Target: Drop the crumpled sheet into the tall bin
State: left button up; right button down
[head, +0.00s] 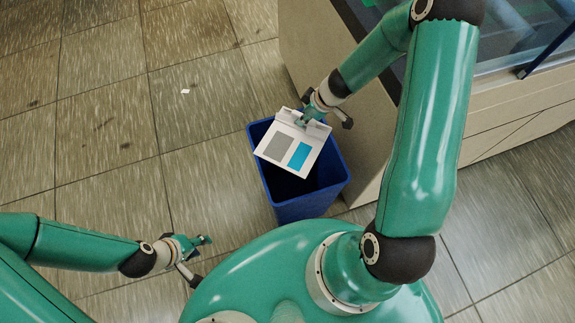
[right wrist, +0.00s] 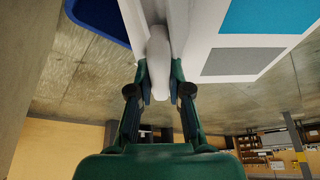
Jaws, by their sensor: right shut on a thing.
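The crumpled sheet (head: 290,139) is white with a grey patch and a blue patch. My right gripper (head: 304,118) is shut on its upper edge, and the sheet hangs tilted over the mouth of the tall blue bin (head: 305,208). In the right wrist view the fingers (right wrist: 160,82) pinch a folded ridge of the sheet (right wrist: 205,30), and part of the blue bin (right wrist: 100,20) shows at top left. The sheet hides part of the bin's opening; the inside is dark. My left gripper (head: 203,261) is open and empty, low at the left, apart from the bin.
A large beige machine cabinet (head: 335,75) stands right behind the bin, with a glazed section at upper right. A small white scrap (head: 185,91) lies on the tiled floor (head: 110,110). The floor left of the bin is otherwise clear.

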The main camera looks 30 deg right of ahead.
jog(key=shift+f+b, duration=1.45)
jog(key=shift+f, duration=0.4)
jog(key=c, duration=1)
grip_release()
jog(key=shift+s, duration=0.1)
